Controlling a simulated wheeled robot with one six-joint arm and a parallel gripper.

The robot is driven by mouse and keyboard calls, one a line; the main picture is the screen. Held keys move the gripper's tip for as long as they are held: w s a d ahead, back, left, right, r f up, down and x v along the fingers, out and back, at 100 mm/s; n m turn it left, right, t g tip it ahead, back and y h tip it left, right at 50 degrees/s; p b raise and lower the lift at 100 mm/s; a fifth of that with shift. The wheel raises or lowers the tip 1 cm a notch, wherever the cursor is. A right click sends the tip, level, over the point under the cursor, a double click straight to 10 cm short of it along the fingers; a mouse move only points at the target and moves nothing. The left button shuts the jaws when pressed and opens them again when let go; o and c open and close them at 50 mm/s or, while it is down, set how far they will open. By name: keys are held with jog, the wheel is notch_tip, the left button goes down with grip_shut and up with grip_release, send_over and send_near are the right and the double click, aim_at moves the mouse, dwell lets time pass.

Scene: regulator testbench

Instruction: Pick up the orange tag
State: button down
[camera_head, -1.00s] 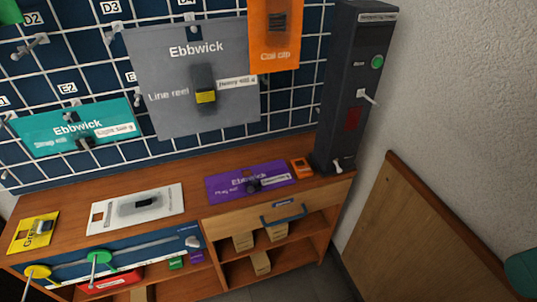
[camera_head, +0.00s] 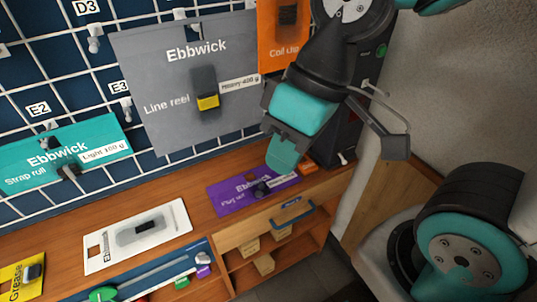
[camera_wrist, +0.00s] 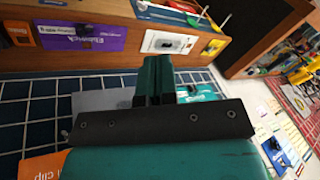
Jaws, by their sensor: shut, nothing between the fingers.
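The small orange tag (camera_head: 337,170) lies on the wooden counter, just right of the purple card, at the foot of the dark post; only part of it shows past my arm. In the wrist view the orange tag (camera_wrist: 18,36) is at the upper left edge, beside the purple card. My gripper (camera_head: 283,152) is in front of the post, above the purple card and to the left of the tag, apart from it. In the wrist view my gripper's fingers (camera_wrist: 158,72) are together and hold nothing.
A purple card (camera_head: 250,195) and a white card (camera_head: 110,245) lie on the counter. A larger orange "Coil clip" card (camera_head: 275,55) and a grey "Ebbwick" card (camera_head: 160,70) hang on the grid wall. A drawer with a blue handle (camera_head: 290,216) is below the counter edge.

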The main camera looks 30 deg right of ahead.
aim_at(306, 164)
jog(key=w+d+f+m+t+h+b, duration=0.1)
jog(key=w+d+f+m, duration=0.1)
jog(key=w+d+f, duration=0.5)
jog(key=w+d+f+m+b, duration=0.1)
jog(key=w+d+f+m, duration=0.2)
jog(key=f, duration=0.6)
jog(key=d+f+m+h+b, duration=0.1)
jog(key=d+f+h+b, duration=0.15)
jog(key=d+f, duration=1)
jog(key=shift+t+h, duration=0.35)
jog(key=shift+t, duration=0.05)
jog(key=w+b, duration=0.1)
jog(key=w, duration=0.1)
jog(key=w+b, duration=0.2)
jog(key=w, duration=0.1)
jog(key=w+a+b, duration=0.1)
jog(key=w+b, duration=0.1)
jog(key=w, duration=0.1)
jog(key=shift+w+f, duration=0.1)
jog(key=shift+f, duration=0.15)
jog(key=w, duration=0.1)
jog(key=w+f, duration=0.1)
jog(key=w, duration=0.1)
jog(key=shift+w+a+f, duration=0.1)
jog(key=shift+w+a, duration=0.05)
jog(key=shift+w, duration=0.1)
jog(key=shift+f, duration=0.3)
jog(key=shift+s+f, duration=0.1)
